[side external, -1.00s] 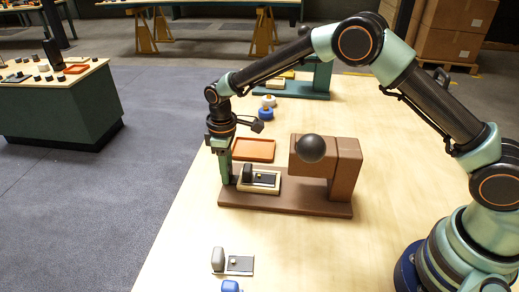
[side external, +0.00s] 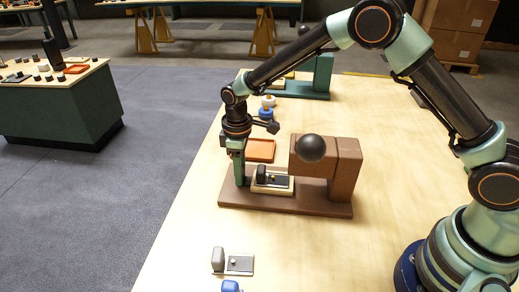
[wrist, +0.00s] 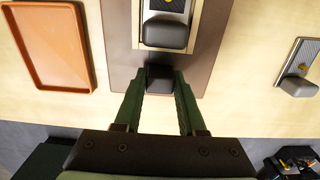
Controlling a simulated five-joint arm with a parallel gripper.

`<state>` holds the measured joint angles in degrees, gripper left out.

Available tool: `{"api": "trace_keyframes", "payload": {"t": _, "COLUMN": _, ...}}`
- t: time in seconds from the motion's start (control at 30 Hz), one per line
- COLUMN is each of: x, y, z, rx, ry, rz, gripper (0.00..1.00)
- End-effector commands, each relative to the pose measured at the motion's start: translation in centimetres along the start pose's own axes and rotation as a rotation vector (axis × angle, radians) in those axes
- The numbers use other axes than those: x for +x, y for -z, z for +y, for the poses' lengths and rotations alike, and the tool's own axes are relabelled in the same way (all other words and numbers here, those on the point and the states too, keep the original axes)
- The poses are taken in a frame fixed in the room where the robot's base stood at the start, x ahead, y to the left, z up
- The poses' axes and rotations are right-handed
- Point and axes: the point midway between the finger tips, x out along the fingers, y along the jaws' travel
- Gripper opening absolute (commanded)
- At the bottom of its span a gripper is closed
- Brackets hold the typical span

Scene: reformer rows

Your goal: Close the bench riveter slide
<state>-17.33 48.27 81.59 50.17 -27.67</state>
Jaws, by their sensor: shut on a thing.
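The bench riveter is a brown base (side external: 308,206) with a heavy brown block and a black ball (side external: 311,148). Its slide is a cream tray (side external: 281,191) low on the base, left of the block and partly under its overhang. A dark plate and an upright dark rounded piece (side external: 262,172) sit on the tray; that piece also shows in the wrist view (wrist: 165,33). My gripper (side external: 239,181) points down at the slide's left end. In the wrist view its fingers (wrist: 160,80) are shut on a small dark handle (wrist: 160,72) at the slide's near end.
An orange tray (side external: 261,150) lies behind the riveter. A grey-and-black part (side external: 218,260) and a blue piece (side external: 231,286) are on the table in front. Bare tabletop lies between the riveter and the front parts.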

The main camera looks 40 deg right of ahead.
Motion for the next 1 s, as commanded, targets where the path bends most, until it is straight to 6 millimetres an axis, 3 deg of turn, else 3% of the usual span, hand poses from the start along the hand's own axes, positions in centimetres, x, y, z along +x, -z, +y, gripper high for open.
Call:
{"api": "trace_keyframes", "payload": {"t": 0.17, "x": -0.1, "y": 0.1, "z": 0.1, "rx": 0.0, "ry": -0.001, "rz": 0.003, "gripper": 0.0}}
{"api": "trace_keyframes", "payload": {"t": 0.2, "x": -0.1, "y": 0.1, "z": 0.1, "rx": 0.0, "ry": -0.001, "rz": 0.003, "gripper": 0.55}}
{"api": "trace_keyframes", "payload": {"t": 0.23, "x": -0.1, "y": 0.1, "z": 0.1, "rx": 0.0, "ry": -0.001, "rz": 0.003, "gripper": 0.66}}
{"api": "trace_keyframes", "payload": {"t": 0.27, "x": -0.1, "y": 0.1, "z": 0.1, "rx": 0.0, "ry": -0.001, "rz": 0.003, "gripper": 0.7}}
{"api": "trace_keyframes", "payload": {"t": 0.67, "x": -0.7, "y": 0.1, "z": 0.0, "rx": 0.0, "ry": -0.001, "rz": 0.002, "gripper": 0.7}}
{"api": "trace_keyframes", "payload": {"t": 1.0, "x": -6.9, "y": 0.2, "z": 0.1, "rx": 0.0, "ry": -0.003, "rz": 0.006, "gripper": 0.7}}
